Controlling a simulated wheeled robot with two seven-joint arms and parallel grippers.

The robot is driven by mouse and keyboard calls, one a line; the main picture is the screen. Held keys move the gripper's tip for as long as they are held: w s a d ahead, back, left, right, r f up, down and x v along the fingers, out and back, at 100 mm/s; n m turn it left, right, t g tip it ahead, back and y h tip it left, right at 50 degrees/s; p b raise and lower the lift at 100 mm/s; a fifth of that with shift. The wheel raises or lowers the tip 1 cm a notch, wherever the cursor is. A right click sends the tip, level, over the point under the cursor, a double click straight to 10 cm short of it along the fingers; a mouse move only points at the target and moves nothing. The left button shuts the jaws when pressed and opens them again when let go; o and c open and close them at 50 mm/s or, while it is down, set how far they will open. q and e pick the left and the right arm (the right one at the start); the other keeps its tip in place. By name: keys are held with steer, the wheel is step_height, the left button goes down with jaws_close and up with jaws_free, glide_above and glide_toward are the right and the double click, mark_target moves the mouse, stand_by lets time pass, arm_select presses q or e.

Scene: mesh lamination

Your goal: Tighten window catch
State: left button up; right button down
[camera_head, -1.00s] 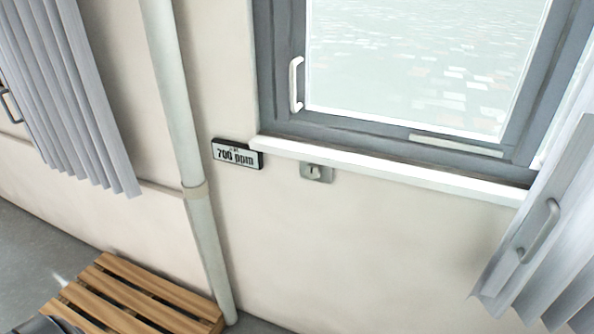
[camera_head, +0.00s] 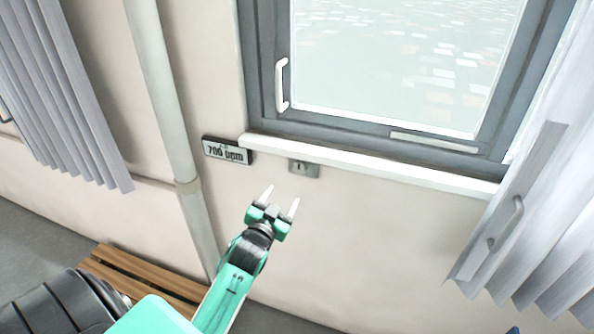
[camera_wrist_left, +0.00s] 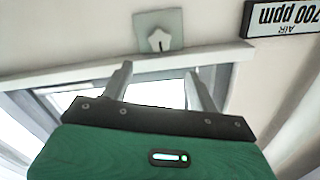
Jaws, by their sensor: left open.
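A small grey metal plate with a pale knob, which looks like the window catch (camera_head: 305,169), is on the wall just under the white sill (camera_head: 360,160). It also shows in the left wrist view (camera_wrist_left: 173,22), where its knob is star-like with a dark slot. My left gripper (camera_head: 282,195) is open and empty, below and slightly left of the catch in the head view. A gap shows between its fingertips and the catch in the wrist view (camera_wrist_left: 160,67). The grey-framed window (camera_head: 262,70) has a white handle (camera_head: 281,85) on its left side. My right gripper is out of view.
An air sign reading 700 ppm (camera_head: 227,151) is left of the catch. A pale vertical pipe (camera_head: 158,90) runs down the wall, with a wooden slatted pallet (camera_head: 150,280) at its foot. Grey pleated curtains hang at left (camera_head: 75,110) and right (camera_head: 530,220).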

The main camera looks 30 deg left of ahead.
mark_target(299, 170)
arm_select(q)
steer(key=p+x, duration=0.3)
steer(key=x, duration=0.8)
steer(key=shift+w+r+p, duration=0.1)
steer(key=shift+w+p, duration=0.05)
steer(key=shift+p, duration=0.15)
steer(key=shift+w+a, duration=0.15)
steer(key=shift+w, duration=0.5)
steer(key=c, duration=1)
